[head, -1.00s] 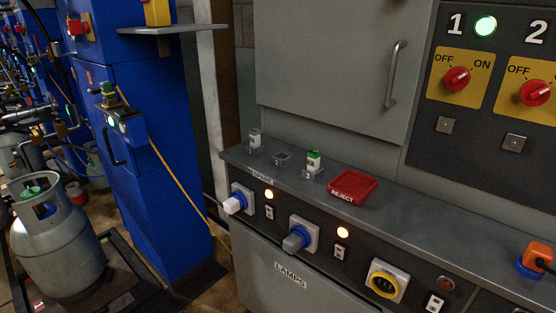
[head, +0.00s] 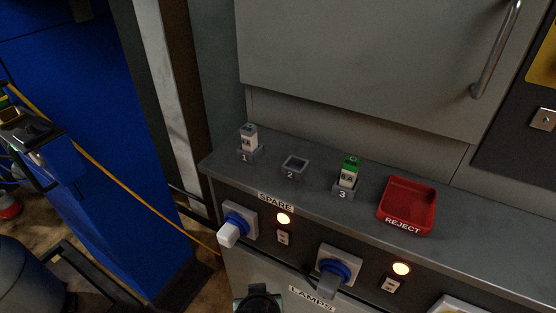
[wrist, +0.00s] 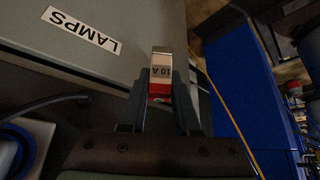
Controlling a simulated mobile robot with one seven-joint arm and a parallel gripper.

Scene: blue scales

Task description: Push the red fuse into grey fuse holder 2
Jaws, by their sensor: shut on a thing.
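My gripper (wrist: 161,94) is shut on the red fuse (wrist: 160,74) in the wrist view. The fuse has a red band near the jaws, a pale label reading 10 A and a lighter far end. It is clear of any holder, near the cabinet front with the LAMPS label. Grey fuse holder 2 (head: 295,166) is an empty square socket on the grey ledge in the head view, with its number in front. The red fuse is not visible in the head view. A dark rounded part of my arm (head: 258,300) shows at its bottom edge.
Holder 1 (head: 250,154) on the left bears a white and grey fuse. Holder 3 (head: 344,191) on the right bears a green-topped fuse. The red REJECT tray (head: 408,203) lies farther right. Blue-collared plugs (head: 236,224) stick out of the front panel below the ledge.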

